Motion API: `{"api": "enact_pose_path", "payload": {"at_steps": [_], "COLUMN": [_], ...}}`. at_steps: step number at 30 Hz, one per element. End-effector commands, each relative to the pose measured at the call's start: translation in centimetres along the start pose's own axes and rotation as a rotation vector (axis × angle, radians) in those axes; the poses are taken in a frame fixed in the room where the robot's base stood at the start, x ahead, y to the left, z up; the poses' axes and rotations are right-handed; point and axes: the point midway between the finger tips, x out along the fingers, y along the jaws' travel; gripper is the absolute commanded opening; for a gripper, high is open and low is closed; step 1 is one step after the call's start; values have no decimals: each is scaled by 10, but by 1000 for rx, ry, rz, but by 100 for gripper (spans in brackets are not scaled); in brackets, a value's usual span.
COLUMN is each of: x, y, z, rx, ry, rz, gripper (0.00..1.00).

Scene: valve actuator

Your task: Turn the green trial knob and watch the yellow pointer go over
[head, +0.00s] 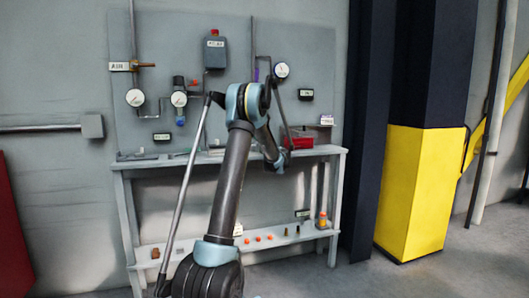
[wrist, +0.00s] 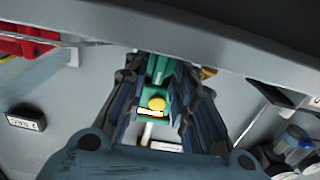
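In the wrist view, a green part (wrist: 162,68), seemingly the green trial knob, lies between the two fingers of my gripper (wrist: 163,70). A round yellow piece (wrist: 157,103) shows on the nearer green part, with a pale yellow-white bar (wrist: 150,113) just below it. I cannot tell whether either is the pointer. The fingers stand on both sides of the green part and come close to it near their tips. Contact is not clear. In the head view my arm hides the knob and pointer, and my gripper cannot be made out clearly.
A grey bench (head: 140,162) stands before a panel with gauges (head: 135,97) and a dark box (head: 215,52). A red bin (head: 301,140) sits at the bench's right. Small orange items (head: 258,239) lie on the lower shelf. A yellow-based pillar (head: 410,190) stands right.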

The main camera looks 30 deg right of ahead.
Motion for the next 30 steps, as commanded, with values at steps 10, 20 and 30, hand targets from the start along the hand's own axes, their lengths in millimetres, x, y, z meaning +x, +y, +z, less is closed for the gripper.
{"api": "enact_pose_path", "payload": {"at_steps": [10, 20, 30], "x": [-2, -46, -104], "y": [1, 1, 1], "z": [0, 0, 1], "rx": [1, 1, 1], "ry": [0, 0, 0], "rz": [1, 3, 2], "gripper": [31, 31, 31]}}
